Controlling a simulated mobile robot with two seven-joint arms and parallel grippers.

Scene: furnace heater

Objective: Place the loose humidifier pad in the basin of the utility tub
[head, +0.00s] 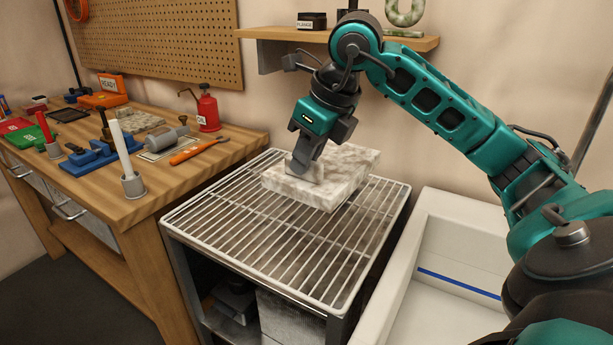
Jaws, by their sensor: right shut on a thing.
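The humidifier pad (342,176) is a thick, mottled off-white block on the wire rack (237,262) of a metal stand. My right gripper (305,170) comes down from above and is shut on the pad's near left part; its fingers partly hide that part. The pad looks at or just above the rack; I cannot tell whether it touches. The utility tub (424,264) is white and stands to the right of the rack, with a blue line on its inner wall. My right arm hides part of the tub. My left gripper is not in view.
A wooden workbench (170,185) at the left holds a red oil can (208,110), a blue vise, an orange-handled tool and a white cylinder in a grey holder. A wall shelf (280,34) hangs behind my right arm. The rack's front is clear.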

